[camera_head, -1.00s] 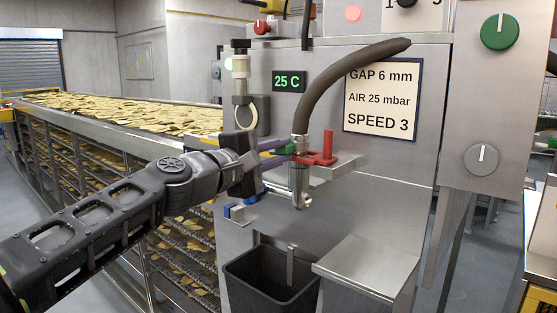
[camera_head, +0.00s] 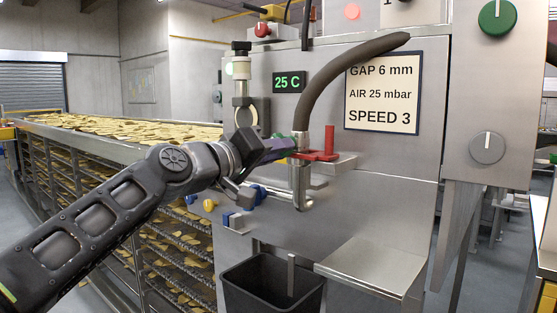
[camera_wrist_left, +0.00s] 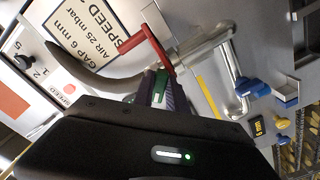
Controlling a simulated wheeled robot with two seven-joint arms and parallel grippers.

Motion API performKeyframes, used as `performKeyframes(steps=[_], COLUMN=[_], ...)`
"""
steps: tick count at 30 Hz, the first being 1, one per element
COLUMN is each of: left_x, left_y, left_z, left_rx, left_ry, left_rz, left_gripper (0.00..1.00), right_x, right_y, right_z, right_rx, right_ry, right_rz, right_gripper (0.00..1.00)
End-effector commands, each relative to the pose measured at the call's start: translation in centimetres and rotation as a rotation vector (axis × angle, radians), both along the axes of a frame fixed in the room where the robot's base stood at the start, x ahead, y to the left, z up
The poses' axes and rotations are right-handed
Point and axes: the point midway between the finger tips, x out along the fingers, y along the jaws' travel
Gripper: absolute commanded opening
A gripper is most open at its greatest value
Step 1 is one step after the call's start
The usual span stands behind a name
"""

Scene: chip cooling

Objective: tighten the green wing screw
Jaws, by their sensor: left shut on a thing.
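The green wing screw (camera_wrist_left: 160,83) shows as a small green patch between the fingers in the left wrist view. It sits beside the red lever (camera_wrist_left: 147,38). My left gripper (camera_head: 285,148) is shut on the screw, at the clamp on the grey nozzle (camera_head: 301,175); its purple-grey fingers (camera_wrist_left: 160,93) also show in the wrist view. In the head view the gripper and wrist hide most of the screw. The red lever (camera_head: 329,143) stands upright just right of the fingertips. My right gripper is not in view.
A thick brown hose (camera_head: 340,75) arches down into the nozzle. A black bin (camera_head: 238,284) stands below, with a steel chute (camera_head: 371,263) on its right. Blue and yellow knobs (camera_head: 208,205) lie below my wrist. A chip conveyor (camera_head: 60,124) runs at left.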

Motion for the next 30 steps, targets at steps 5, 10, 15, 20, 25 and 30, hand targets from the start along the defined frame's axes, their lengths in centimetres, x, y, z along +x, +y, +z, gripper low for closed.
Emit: performKeyframes(steps=[5,10,15,20,25,30], left_x=[0.1,0.2,0.2,0.2,0.2,0.2], left_y=[0.1,0.2,0.2,0.2,0.2,0.2], left_z=[-0.5,-0.5,-0.4,-0.4,-0.4,-0.4], left_rx=[0.125,0.217,0.273,0.297,0.303,0.302], left_ry=[-0.087,-0.153,-0.194,-0.210,-0.213,-0.213], left_rz=[0.000,0.000,0.000,0.000,-0.001,-0.001], left_gripper=[0.00,0.00,0.00,0.00,0.00,0.00], right_x=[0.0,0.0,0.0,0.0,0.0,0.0], right_y=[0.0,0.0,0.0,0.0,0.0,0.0], right_z=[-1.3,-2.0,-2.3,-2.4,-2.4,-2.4], right_rx=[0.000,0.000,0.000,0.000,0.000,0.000], right_ry=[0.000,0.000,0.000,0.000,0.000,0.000], right_rz=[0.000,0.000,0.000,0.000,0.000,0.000], right_gripper=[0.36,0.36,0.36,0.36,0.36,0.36])
